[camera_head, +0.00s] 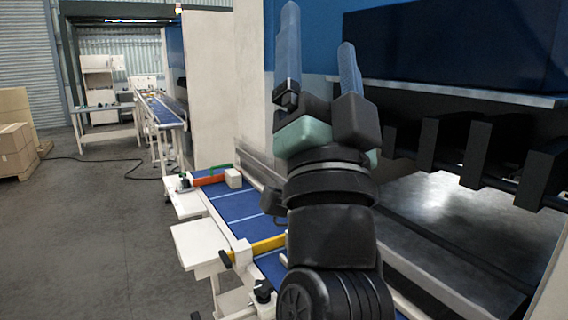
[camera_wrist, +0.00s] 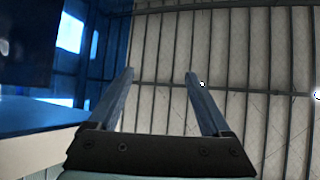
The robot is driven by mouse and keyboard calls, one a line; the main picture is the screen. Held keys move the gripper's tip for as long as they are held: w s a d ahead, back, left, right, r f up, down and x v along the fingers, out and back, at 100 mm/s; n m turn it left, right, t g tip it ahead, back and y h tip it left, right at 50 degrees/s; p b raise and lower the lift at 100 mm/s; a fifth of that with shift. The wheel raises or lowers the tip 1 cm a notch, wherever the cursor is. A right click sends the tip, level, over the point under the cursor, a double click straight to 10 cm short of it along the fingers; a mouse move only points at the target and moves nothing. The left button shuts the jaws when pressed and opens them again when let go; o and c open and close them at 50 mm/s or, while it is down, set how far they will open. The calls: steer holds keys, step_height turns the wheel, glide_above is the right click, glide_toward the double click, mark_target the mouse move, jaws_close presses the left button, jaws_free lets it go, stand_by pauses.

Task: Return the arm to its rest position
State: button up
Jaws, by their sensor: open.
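My gripper (camera_head: 318,72) points upward in the head view, in front of the blue and white machine (camera_head: 400,28). Its two bluish fingers stand apart with nothing between them. In the wrist view my gripper (camera_wrist: 160,80) is also open and empty, with the ceiling and upper wall behind it. My dark arm rises from the bottom of the head view and hides part of the conveyor and machine.
A blue conveyor (camera_head: 235,207) with orange and yellow bars runs beside the machine, left of my arm. White side plates (camera_head: 200,244) jut from it. Cardboard boxes (camera_head: 14,145) stand at far left. A cable (camera_head: 100,160) lies on otherwise open grey floor (camera_head: 90,240).

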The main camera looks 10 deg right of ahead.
steer(key=w+a+f+n+g+y, duration=0.25)
steer(key=a+f+n+g, duration=0.25)
steer(key=f, duration=0.7)
steer(key=w+a+f+n+g+y, duration=0.1)
steer(key=a+f+n+g+y, duration=0.3)
steer(key=f, duration=0.8)
steer(key=s+r+t, duration=0.4)
steer(key=s+r, duration=0.2)
steer(key=r, duration=0.6)
steer(key=s+a+r+n+t, duration=0.1)
steer(key=s+r+t, duration=0.4)
steer(key=r, duration=0.8)
steer(key=shift+s+a+r+t+h, duration=0.25)
steer(key=shift+s+h, duration=0.2)
steer(key=shift+s, duration=0.7)
